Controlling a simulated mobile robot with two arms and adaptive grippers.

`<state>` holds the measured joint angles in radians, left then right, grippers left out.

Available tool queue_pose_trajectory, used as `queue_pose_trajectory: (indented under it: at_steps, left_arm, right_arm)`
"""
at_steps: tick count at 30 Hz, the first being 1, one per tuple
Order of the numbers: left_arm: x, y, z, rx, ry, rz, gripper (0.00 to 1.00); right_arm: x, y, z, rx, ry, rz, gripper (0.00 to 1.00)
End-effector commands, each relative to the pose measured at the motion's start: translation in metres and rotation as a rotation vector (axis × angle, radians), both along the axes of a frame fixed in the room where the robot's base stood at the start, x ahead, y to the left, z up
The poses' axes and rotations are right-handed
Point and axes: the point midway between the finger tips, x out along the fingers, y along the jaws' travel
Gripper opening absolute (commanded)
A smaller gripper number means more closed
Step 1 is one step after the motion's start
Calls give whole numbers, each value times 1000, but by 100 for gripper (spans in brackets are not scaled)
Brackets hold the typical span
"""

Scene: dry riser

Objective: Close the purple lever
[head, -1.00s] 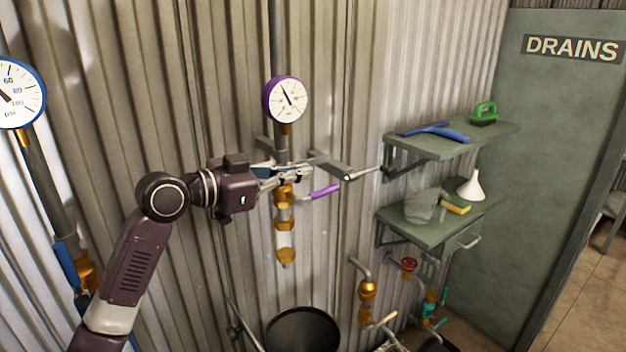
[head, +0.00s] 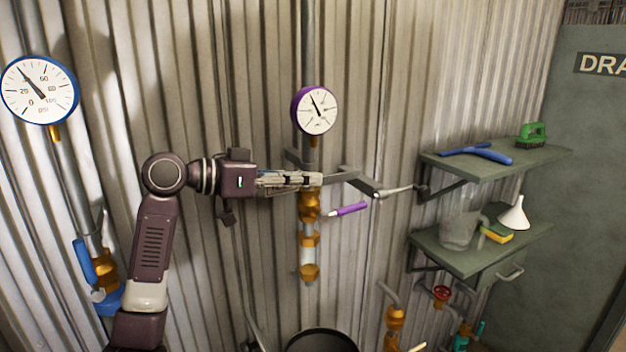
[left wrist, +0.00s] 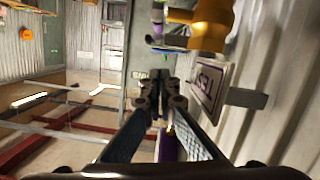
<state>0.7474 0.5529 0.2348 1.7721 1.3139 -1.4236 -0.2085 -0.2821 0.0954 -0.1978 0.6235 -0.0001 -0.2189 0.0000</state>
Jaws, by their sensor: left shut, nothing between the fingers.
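The purple lever (head: 350,209) sticks out to the right of the brass valve (head: 309,205) on the pipe below the purple-rimmed gauge, tilted slightly up toward its free end. My left gripper (head: 318,179) is shut and empty, with its fingers pointing right in front of the pipe. Its tips are above and left of the lever, apart from it. In the left wrist view, the fingers (left wrist: 160,90) meet ahead, and brass fittings (left wrist: 210,25) show beyond them at upper right. A purple strip shows between the fingers; I cannot tell what it is. My right gripper is not in view.
The purple-rimmed gauge (head: 315,110) is just above my gripper. Two green shelves (head: 470,250) with loose items stand at right. A blue-rimmed gauge (head: 40,89) and blue lever (head: 84,262) are at left. A dark bucket (head: 320,341) is below.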

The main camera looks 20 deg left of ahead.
Motion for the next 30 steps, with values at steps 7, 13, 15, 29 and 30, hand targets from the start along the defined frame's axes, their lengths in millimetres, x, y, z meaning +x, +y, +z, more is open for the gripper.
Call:
queue_pose_trajectory:
  at_steps: [7,13,15,29,30]
  left_arm:
    - [41,-38,-6,-5,4,-5,0]
    - [50,-49,-31,0,4,-1,0]
    - [49,-50,-38,-2,3,-1,0]
    - [48,-52,-53,1,0,-1,0]
    - [48,-52,-53,1,0,0,0]
  right_arm:
    - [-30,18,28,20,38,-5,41]
    - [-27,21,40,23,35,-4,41]
    - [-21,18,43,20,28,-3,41]
    - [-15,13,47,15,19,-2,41]
    - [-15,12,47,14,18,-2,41]
